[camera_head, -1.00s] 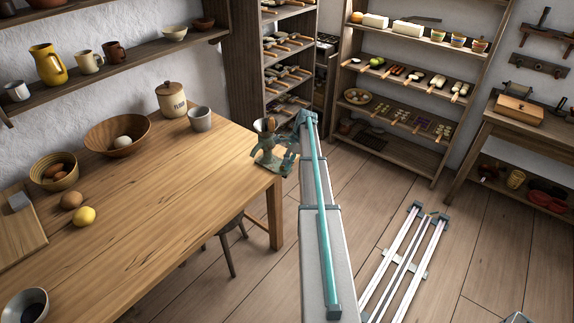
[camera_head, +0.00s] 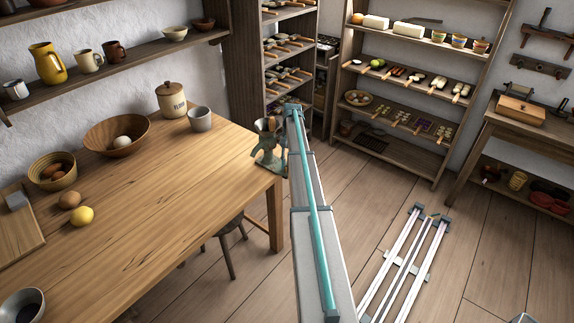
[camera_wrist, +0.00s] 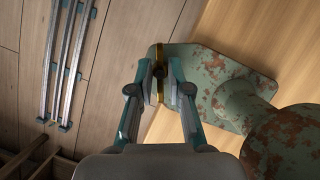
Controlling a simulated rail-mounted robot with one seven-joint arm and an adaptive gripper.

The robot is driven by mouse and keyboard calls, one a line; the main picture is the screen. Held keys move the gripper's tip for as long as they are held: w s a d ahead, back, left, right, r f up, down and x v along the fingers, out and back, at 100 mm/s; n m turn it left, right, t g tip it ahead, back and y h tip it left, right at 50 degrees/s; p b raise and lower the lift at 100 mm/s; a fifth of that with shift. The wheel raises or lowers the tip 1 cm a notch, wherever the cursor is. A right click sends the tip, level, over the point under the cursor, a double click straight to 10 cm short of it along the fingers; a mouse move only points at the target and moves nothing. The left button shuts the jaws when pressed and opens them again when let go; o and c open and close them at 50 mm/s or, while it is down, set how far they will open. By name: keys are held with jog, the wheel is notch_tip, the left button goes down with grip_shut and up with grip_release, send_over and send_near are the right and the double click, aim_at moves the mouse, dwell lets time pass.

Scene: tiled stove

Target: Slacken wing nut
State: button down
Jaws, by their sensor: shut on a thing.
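A green, rust-flecked grinder (camera_head: 268,143) is mounted at the right-hand corner of the wooden table (camera_head: 150,185). In the wrist view its clamp plate (camera_wrist: 205,72) and round body (camera_wrist: 285,140) fill the right side. A brass-coloured wing nut (camera_wrist: 158,57) shows edge-on at the plate's left edge. My gripper (camera_wrist: 160,85) reaches up to it with its fingers close together around the nut's lower part. The fingers hide that part of the nut. In the head view my arm hides the gripper, and the wing nut cannot be made out.
A stool (camera_head: 228,240) is partly under the table. Shelves (camera_head: 400,95) stand at the back.

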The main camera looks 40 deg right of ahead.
jog(key=shift+d+n, duration=0.1)
jog(key=shift+n, duration=0.5)
jog(key=shift+d+h, duration=0.1)
jog(key=shift+h, duration=0.2)
jog(key=c, duration=1.3)
grip_release()
jog(key=shift+w+r+g, duration=0.1)
jog(key=shift+r+g, duration=0.05)
jog(key=shift+g, duration=0.15)
jog(key=shift+r, duration=0.15)
jog(key=shift+w+d+r, duration=0.4)
jog(key=shift+r, duration=0.2)
jog(key=shift+w+d+r, duration=0.35)
jog(key=shift+w+r, duration=0.05)
jog(key=shift+r, duration=0.15)
jog(key=w+d, duration=0.7)
jog(key=shift+w+d, duration=0.3)
jog(key=shift+w, duration=0.1)
